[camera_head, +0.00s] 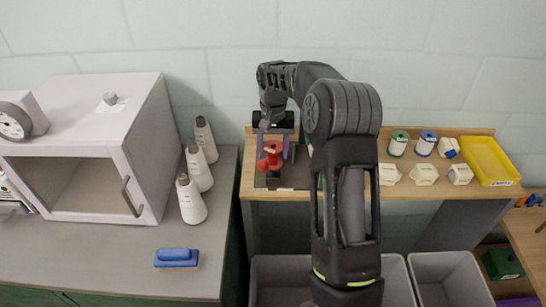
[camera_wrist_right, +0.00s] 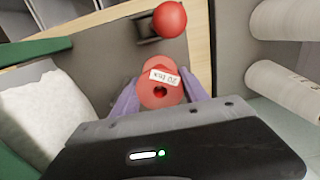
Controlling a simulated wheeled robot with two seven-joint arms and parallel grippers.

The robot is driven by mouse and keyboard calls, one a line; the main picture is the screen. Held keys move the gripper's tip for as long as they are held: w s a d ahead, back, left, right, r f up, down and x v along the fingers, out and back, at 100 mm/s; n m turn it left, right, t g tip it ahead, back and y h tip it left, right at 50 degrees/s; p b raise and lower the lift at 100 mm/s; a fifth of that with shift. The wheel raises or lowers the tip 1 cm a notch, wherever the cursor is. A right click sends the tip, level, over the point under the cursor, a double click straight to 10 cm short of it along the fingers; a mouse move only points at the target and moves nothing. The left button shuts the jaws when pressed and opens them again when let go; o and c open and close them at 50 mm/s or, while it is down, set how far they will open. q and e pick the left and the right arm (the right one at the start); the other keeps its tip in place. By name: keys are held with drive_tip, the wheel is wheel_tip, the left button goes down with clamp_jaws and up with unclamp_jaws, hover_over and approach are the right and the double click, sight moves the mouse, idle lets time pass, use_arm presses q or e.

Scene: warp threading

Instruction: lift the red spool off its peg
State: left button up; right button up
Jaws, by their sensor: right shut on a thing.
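The red spool (camera_wrist_right: 160,91) carries a white label and has a dark hole in its end. In the right wrist view it sits between the two purple fingers of my right gripper (camera_wrist_right: 160,98), which is shut on it. In the head view my right gripper (camera_head: 274,150) reaches down over the wooden bench, with the red spool (camera_head: 274,151) between its fingers. A red ball (camera_wrist_right: 169,19) shows just beyond the spool, by a dark bracket. The peg is not clearly seen, so I cannot tell whether the spool is still around it. My left gripper is not in view.
Green (camera_head: 398,143) and blue (camera_head: 425,143) spools, pale blocks (camera_head: 424,174) and a yellow tray (camera_head: 489,161) stand on the bench to the right. White cones (camera_head: 190,200) and an open cabinet (camera_head: 100,150) stand left. Grey bins (camera_head: 450,275) sit below.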

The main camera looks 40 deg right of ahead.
drive_tip(key=shift+r, duration=0.1)
drive_tip(key=shift+c, duration=0.7)
drive_tip(key=shift+r+p, duration=1.9)
drive_tip(key=shift+r, duration=0.55)
drive_tip(key=shift+r+p, duration=0.75)
drive_tip(key=shift+r, duration=0.5)
